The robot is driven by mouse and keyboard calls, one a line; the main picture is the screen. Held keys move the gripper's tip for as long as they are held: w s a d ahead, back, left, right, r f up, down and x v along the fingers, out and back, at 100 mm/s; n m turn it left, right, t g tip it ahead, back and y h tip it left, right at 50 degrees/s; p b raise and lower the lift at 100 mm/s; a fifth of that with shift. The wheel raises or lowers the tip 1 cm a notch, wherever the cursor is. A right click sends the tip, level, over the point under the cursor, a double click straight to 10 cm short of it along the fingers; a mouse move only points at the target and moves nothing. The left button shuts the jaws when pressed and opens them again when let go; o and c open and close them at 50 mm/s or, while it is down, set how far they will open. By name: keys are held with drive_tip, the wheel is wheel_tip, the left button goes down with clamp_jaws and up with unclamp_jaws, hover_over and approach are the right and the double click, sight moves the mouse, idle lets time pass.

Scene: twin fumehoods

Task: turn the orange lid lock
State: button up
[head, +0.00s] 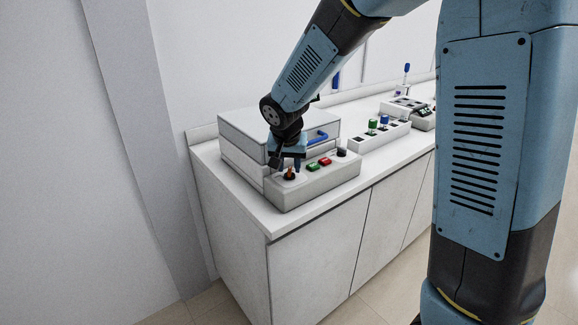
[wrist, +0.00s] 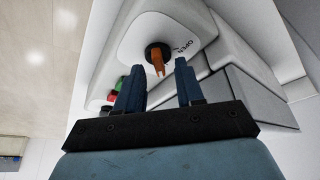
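The orange lid lock (wrist: 157,58) is a small orange lever on a dark round base, on the machine's white front panel. In the wrist view it lies just beyond and between my fingertips, with the word OPEN printed beside it. In the head view the lock (head: 290,174) is at the panel's left end, directly under my gripper. My gripper (wrist: 157,78) is open, its two blue fingers apart. No contact with the lever shows.
Green (head: 313,167) and red (head: 326,161) buttons and a dark knob (head: 341,152) sit right of the lock. A white rack with green and blue items (head: 372,125) stands farther along the counter (head: 405,150). The counter's front edge is close to the panel.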

drive_tip(key=shift+w+f, duration=0.15)
drive_tip(key=shift+f, duration=0.25)
clamp_jaws()
